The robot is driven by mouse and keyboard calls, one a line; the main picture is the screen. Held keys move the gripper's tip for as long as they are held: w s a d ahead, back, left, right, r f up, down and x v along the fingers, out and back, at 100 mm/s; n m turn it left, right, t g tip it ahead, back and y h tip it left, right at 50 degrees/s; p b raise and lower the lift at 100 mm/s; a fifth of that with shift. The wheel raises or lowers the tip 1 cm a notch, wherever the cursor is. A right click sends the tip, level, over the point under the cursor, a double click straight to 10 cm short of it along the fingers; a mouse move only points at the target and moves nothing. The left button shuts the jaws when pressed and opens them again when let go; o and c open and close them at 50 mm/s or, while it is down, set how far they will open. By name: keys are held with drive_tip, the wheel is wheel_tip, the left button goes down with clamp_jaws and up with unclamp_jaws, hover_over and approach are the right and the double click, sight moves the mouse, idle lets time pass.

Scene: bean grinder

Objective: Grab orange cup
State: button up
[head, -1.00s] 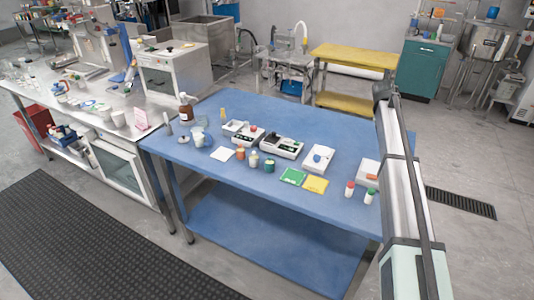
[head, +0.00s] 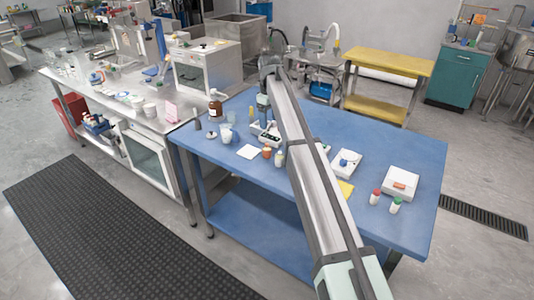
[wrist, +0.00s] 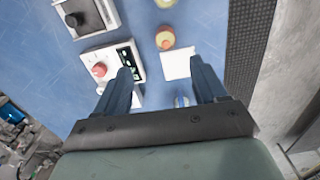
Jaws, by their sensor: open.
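The orange cup (head: 266,153) stands on the blue table, just right of a white square sheet, in the head view. In the wrist view the orange cup (wrist: 165,39) is seen from above, beyond the fingertips and beside the white sheet (wrist: 177,64). My gripper (wrist: 161,70) is open and empty, with its two dark blue fingers spread. In the head view my gripper (head: 262,104) is above the table, farther back than the cup and not touching it.
A yellowish jar (head: 279,159) stands close to the orange cup's right. A scale (head: 257,130) with a red item lies behind it. The front left table edge is clear.

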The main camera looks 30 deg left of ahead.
sight(267, 144)
drive_tip(key=f, duration=1.3)
drive_tip(key=shift+s+a+f, duration=0.2)
drive_tip(key=shift+s+f, duration=0.15)
drive_tip(key=shift+s, duration=0.05)
drive_tip(key=shift+c, duration=0.2)
drive_tip(key=c, duration=1.1)
